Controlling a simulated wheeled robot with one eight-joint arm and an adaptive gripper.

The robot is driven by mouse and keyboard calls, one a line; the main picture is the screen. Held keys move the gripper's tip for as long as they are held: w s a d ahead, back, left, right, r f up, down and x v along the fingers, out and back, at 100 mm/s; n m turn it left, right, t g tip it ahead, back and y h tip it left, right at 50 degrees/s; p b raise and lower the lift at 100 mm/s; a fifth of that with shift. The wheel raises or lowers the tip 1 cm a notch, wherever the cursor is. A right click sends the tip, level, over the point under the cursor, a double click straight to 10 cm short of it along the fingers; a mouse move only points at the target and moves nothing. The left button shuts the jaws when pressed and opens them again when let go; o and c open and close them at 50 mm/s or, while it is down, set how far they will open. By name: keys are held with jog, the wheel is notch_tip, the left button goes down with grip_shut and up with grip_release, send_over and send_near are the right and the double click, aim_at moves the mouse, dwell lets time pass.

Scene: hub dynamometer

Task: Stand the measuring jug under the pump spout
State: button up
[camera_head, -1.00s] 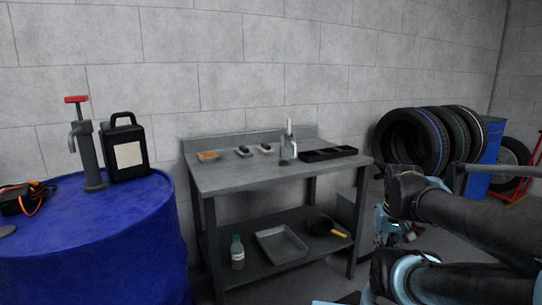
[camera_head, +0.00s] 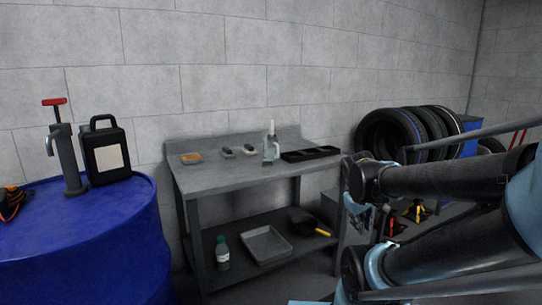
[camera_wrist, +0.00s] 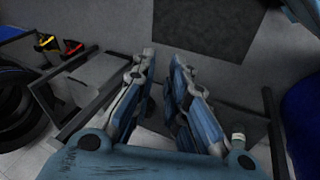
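The clear measuring jug (camera_head: 271,151) stands upright toward the back of the grey workbench (camera_head: 225,177), with a pale upright thing in or behind it. The pump (camera_head: 68,160) stands on the blue drum (camera_head: 90,235) at the left, with a red handle on top. Its grey spout (camera_head: 52,140) points left. My gripper (camera_head: 358,215) is right of the bench, well apart from the jug. In the wrist view, my gripper (camera_wrist: 164,58) has its fingers spread, with nothing between them. The jug and pump spout do not show in the wrist view.
A black jerrycan (camera_head: 107,153) stands right of the pump. A black tray (camera_head: 311,154), an orange-topped item (camera_head: 191,158) and small dark items share the bench top. Tyres (camera_head: 390,137) stand at right.

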jog(key=w+a+r+n+t+h, duration=0.1)
jog(key=w+r+n+t, duration=0.1)
jog(key=w+n, duration=0.3)
jog(key=w+a+r+n+t+h, duration=0.1)
jog(key=w+r+n+t, duration=0.15)
jog(key=w, duration=0.55)
jog(key=n+t+y, duration=0.5)
jog(key=n+t, duration=0.5)
jog(key=n, duration=1.3)
send_near(278, 152)
jog(key=shift+g, duration=0.25)
jog(key=w, duration=1.1)
jog(key=shift+a+r, duration=0.15)
jog(key=shift+r, duration=0.05)
grip_shut()
